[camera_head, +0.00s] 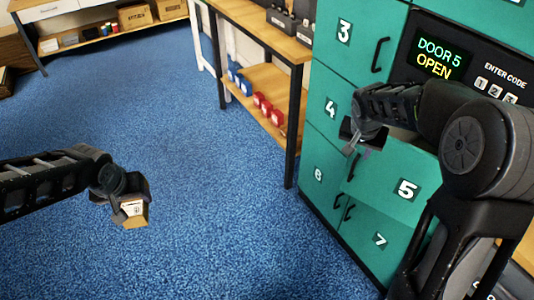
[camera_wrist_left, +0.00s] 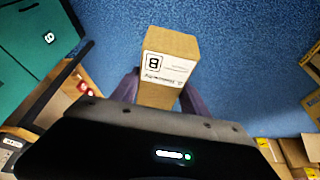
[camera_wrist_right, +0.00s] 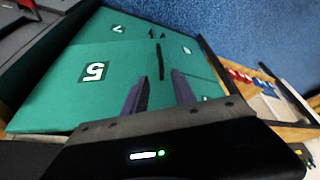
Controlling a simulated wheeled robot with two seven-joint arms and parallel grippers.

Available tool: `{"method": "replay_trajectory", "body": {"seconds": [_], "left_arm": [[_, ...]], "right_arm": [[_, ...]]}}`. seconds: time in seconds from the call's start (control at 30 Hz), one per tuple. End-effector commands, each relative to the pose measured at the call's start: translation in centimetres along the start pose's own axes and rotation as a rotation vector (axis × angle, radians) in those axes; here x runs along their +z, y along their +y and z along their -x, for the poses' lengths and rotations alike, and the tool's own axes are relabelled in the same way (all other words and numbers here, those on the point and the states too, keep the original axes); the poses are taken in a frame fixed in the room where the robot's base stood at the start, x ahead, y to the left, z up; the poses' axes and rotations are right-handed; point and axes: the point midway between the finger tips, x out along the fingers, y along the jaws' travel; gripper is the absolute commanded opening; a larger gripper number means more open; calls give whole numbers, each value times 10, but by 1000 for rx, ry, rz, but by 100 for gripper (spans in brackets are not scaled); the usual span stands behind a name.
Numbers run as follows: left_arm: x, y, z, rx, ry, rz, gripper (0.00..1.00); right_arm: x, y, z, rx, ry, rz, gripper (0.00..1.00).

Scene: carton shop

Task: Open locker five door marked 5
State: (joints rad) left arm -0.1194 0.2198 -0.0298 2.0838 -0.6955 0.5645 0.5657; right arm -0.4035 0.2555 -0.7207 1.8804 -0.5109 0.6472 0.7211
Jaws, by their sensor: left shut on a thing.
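The green locker door marked 5 (camera_head: 385,185) is at the right in the head view, and it fills much of the right wrist view (camera_wrist_right: 60,95). Its dark bar handle (camera_wrist_right: 160,60) is just ahead of my right gripper. I cannot tell whether door 5 is ajar. A display (camera_head: 437,58) reads "DOOR 5 OPEN". My left gripper (camera_head: 130,203) is shut on a small brown carton (camera_wrist_left: 172,50) with a white label, held over the floor.
A keypad (camera_head: 495,88) is beside the display. A wooden shelf table (camera_head: 270,85) with red and blue items stands left of the lockers. Open blue floor (camera_head: 200,160) lies between.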

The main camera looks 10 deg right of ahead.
Motion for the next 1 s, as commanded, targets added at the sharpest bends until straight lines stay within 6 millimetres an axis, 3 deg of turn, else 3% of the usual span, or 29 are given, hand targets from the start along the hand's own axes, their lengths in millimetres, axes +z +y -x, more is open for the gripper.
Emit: {"method": "replay_trajectory", "body": {"seconds": [0.37,1.0], "left_arm": [[0,0,0,0,1,0,3],[-1,0,2,0,1,0,3]], "right_arm": [[1,0,-9,1,-1,3,33],[1,-1,-112,0,-2,3,33]]}}
